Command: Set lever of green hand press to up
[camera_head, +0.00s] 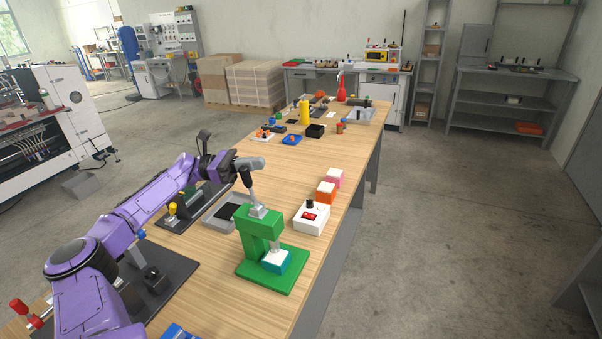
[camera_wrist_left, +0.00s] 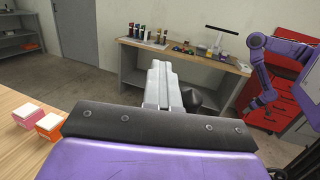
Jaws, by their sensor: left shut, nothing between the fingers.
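The green hand press (camera_head: 254,228) stands on its green base on the wooden table in the head view. A teal block (camera_head: 276,262) sits under its ram. Its grey lever (camera_head: 249,187) rises from the press top, leaning slightly left, toward a dark knob at my left gripper. My left gripper (camera_head: 259,163) is shut and empty, right at the lever's upper end; I cannot tell if they touch. In the left wrist view its closed fingers (camera_wrist_left: 158,75) show, with a dark rounded knob (camera_wrist_left: 191,98) partly hidden beside them. My right gripper (camera_wrist_left: 262,101) shows small there, its jaws unclear.
A white box with a red panel (camera_head: 311,218) stands right of the press, with orange (camera_head: 326,193) and pink (camera_head: 335,177) boxes behind. A grey tray (camera_head: 222,215) lies left of the press. A dark lever fixture (camera_head: 154,279) is near my left arm.

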